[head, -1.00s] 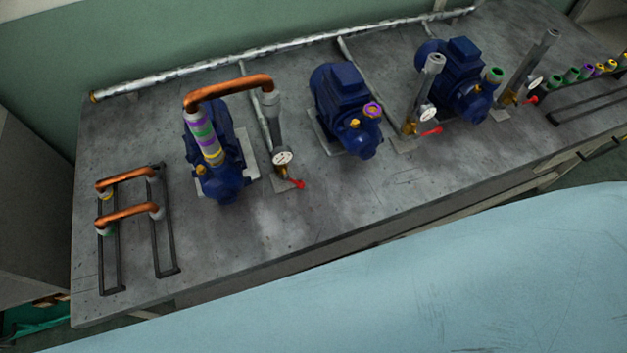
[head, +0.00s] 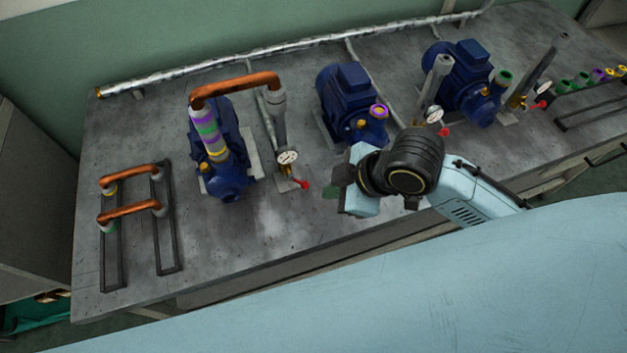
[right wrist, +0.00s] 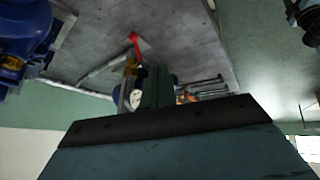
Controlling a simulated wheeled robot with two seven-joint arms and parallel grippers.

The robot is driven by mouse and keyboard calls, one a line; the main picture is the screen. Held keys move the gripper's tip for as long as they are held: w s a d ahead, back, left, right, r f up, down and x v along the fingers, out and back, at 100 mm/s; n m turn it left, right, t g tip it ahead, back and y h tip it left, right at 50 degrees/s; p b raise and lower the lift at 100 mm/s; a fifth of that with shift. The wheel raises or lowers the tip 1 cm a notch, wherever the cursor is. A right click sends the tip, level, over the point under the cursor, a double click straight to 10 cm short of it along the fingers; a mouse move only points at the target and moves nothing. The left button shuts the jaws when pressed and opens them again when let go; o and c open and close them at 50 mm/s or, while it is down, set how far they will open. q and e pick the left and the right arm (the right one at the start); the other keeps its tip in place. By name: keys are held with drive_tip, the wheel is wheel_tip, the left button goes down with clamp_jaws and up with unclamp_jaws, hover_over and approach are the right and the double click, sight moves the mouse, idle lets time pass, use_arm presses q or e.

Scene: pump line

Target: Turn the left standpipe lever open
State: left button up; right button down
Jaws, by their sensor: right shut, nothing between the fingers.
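The left standpipe (head: 279,122) stands beside the leftmost blue pump, with a white gauge (head: 288,157) low on it. Its red lever (head: 302,184) sticks out near the base, toward the front right. The lever also shows in the right wrist view (right wrist: 135,42), just beyond the fingers. My right gripper (head: 334,182) is shut and empty, a short way right of the lever and apart from it. Its green fingers (right wrist: 158,88) show together in the right wrist view. My left gripper is not in view.
A copper pipe (head: 235,87) joins the left pump's coloured stack (head: 207,135) to the left standpipe. The middle pump (head: 347,105) and the middle standpipe (head: 434,88) are behind my right gripper. A black rack (head: 165,220) with copper pipes is at left. The bench front (head: 230,250) is clear.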

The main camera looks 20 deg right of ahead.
drive_tip(key=w+d+r+n+g, duration=0.1)
drive_tip(key=w+d+n, duration=0.2)
drive_tip(key=n, duration=0.1)
drive_tip(key=b, duration=0.2)
approach(306, 188)
drive_tip(key=shift+s+a+f, duration=0.65)
drive_tip(key=shift+a+f, duration=0.05)
drive_tip(key=shift+f, duration=0.15)
drive_tip(key=w+f, duration=0.1)
drive_tip(key=w+a+f+b, duration=0.1)
drive_tip(key=shift+w+f, duration=0.15)
drive_tip(key=shift+f, duration=0.25)
drive_tip(key=shift+w+a+f, duration=0.15)
drive_tip(key=shift+w+f, duration=0.15)
drive_tip(key=shift+w, duration=0.05)
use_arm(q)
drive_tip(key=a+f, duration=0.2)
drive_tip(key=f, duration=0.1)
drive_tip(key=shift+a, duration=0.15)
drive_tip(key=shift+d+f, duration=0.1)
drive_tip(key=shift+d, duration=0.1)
